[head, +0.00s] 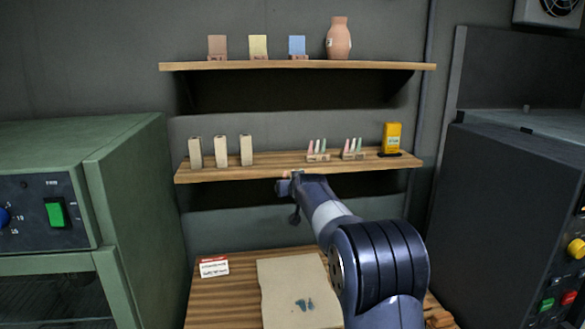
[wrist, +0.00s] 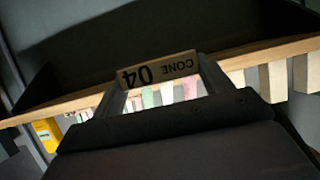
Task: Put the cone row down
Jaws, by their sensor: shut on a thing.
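My gripper (head: 294,181) is at the front edge of the middle shelf, left of the two cone rows there. In the wrist view my gripper (wrist: 160,88) is shut on a cone row (wrist: 160,70), a pale block reading "CONE 04" upside down. In the head view only a small pinkish bit of this cone row (head: 287,174) shows; my gripper hides the rest. Pastel cones show between the fingers in the wrist view; I cannot tell whether they all belong to the held row. Two similar cone rows (head: 318,156) (head: 353,154) stand on the middle shelf (head: 275,168).
Several beige posts (head: 220,151) stand on the shelf's left; a yellow box (head: 392,137) stands at its right end. The upper shelf (head: 300,66) holds tiles and a vase (head: 339,39). Below is a table (head: 222,290) with a beige sheet (head: 285,275). Bare shelf lies between posts and cone rows.

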